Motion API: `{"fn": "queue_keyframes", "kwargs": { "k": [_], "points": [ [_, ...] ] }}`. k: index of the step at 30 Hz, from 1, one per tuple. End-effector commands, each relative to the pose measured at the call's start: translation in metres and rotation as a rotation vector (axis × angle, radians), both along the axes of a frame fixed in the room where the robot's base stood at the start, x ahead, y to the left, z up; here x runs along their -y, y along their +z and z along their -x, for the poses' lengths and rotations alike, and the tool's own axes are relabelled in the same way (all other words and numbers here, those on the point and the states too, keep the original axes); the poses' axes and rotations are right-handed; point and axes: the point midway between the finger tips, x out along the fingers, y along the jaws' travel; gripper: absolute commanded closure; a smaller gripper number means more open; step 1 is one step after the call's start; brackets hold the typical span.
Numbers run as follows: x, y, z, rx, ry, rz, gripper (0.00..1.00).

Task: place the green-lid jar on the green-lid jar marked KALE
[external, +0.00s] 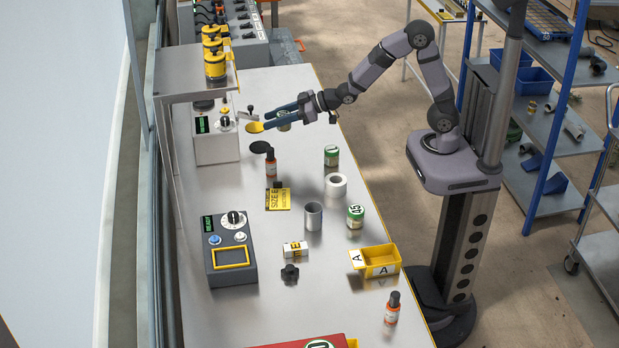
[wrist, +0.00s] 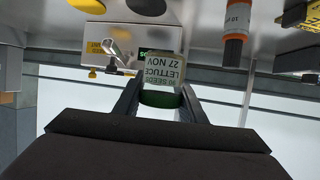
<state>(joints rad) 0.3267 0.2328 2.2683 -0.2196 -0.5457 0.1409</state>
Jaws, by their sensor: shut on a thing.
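My gripper (external: 282,116) is shut on a small jar (external: 284,124) and holds it over the far part of the bench. In the wrist view my gripper (wrist: 160,92) has a finger on each side of this jar (wrist: 164,73). Its label reads LETTUCE, 27 NOV, upside down in the picture, and its lid is green. Two other green-and-white jars stand on the bench, one near the right edge (external: 331,156) and one nearer the camera (external: 355,216). The word KALE is not readable on either.
Near my gripper are a yellow round-topped thing (external: 255,127) and a black-topped one (external: 262,147). An orange bottle (external: 271,165), a white tape roll (external: 336,184), a grey cup (external: 313,216) and a yellow bin (external: 381,261) stand on the bench. A control box (external: 230,275) is at left.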

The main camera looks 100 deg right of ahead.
Motion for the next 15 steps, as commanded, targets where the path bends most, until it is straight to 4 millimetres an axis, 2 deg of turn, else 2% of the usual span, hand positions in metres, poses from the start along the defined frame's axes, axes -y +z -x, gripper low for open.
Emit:
{"fn": "queue_keyframes", "kwargs": {
  "k": [5,8,15],
  "points": [
    [0.014,0.015,0.004,0.001,-0.027,0.000,0.90],
    [0.029,0.024,0.010,-0.002,-0.057,-0.002,0.90],
    [0.081,0.039,0.037,-0.006,-0.167,-0.004,0.90]
  ]
}}
